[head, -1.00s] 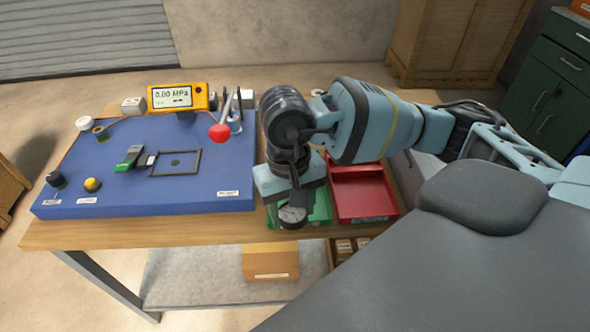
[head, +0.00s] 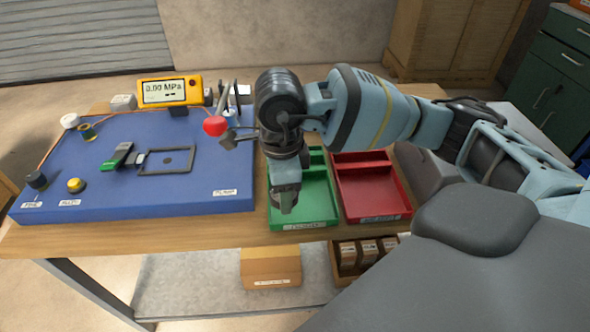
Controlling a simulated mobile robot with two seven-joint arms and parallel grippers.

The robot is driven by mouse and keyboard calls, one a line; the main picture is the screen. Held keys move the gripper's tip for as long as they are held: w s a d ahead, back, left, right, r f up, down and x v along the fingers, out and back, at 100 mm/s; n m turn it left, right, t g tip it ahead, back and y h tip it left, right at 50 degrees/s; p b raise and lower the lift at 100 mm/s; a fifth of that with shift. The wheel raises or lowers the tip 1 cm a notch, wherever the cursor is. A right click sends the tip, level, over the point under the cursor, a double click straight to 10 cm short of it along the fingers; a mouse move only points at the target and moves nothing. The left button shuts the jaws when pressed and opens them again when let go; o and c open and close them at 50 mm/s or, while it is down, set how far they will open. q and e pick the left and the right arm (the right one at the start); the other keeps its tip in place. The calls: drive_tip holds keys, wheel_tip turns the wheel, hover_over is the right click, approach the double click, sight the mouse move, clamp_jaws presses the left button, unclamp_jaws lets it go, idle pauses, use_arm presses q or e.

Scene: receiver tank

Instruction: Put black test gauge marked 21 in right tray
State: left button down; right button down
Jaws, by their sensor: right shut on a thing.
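My right gripper (head: 284,202) points down over the green tray (head: 318,222), near its left front part. It is shut on the black test gauge. The gauge's dial does not face the camera now, and I cannot make out its outline or number from the grey fingers. The red tray (head: 392,208) is the right one of the two trays and looks empty. My left gripper is not in view.
Left of the trays is a blue board (head: 125,200) with a yellow meter (head: 170,92) reading 0.00 MPa, a red-knobbed lever (head: 215,126) and a black frame (head: 166,160). Cardboard boxes (head: 271,268) stand below the table (head: 150,243).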

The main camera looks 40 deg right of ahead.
drive_tip(key=shift+w+m, duration=0.15)
drive_tip(key=shift+m, duration=0.35)
drive_tip(key=shift+w+d, duration=0.1)
drive_tip(key=shift+d, duration=0.05)
drive_tip(key=w+d, duration=0.3)
drive_tip(key=w+d+f, duration=0.1)
drive_tip(key=w+d, duration=0.6)
drive_tip(key=shift+w+d+f, duration=0.15)
drive_tip(key=shift+d+f, duration=0.05)
drive_tip(key=shift+d, duration=0.15)
drive_tip(key=shift+w+d, duration=0.2)
drive_tip(key=shift+d, duration=0.05)
wheel_tip(320, 180, down, 4)
drive_tip(key=shift+w+r+p, duration=0.1)
drive_tip(key=shift+r+p, duration=0.1)
drive_tip(key=shift+p, duration=0.1)
drive_tip(key=shift+f, duration=0.15)
